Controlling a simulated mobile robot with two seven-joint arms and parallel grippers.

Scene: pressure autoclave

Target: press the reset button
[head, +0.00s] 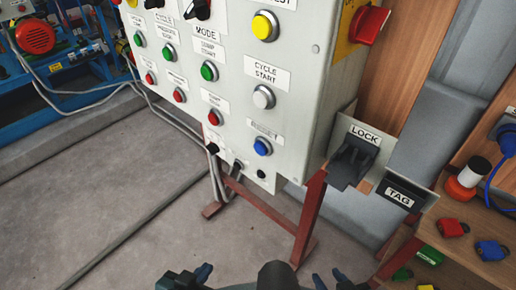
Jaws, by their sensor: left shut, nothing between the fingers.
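The blue reset button (262,146) sits low on the front of the grey control panel (229,104), under a label that reads RESET. Nothing covers the button. My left gripper (188,277) is at the bottom edge of the head view, left of centre, shut and empty, and apart from the panel. My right gripper (330,280) is at the bottom edge, right of centre, and partly cut off; I cannot tell whether it is open or shut. Neither gripper touches the button.
The white cycle start button (264,97) is just above, with green and red buttons to the left. A red switch (368,24) juts from the panel's side. A LOCK holder (353,155) and a shelf with padlocks (452,228) stand right. The floor (120,210) is clear.

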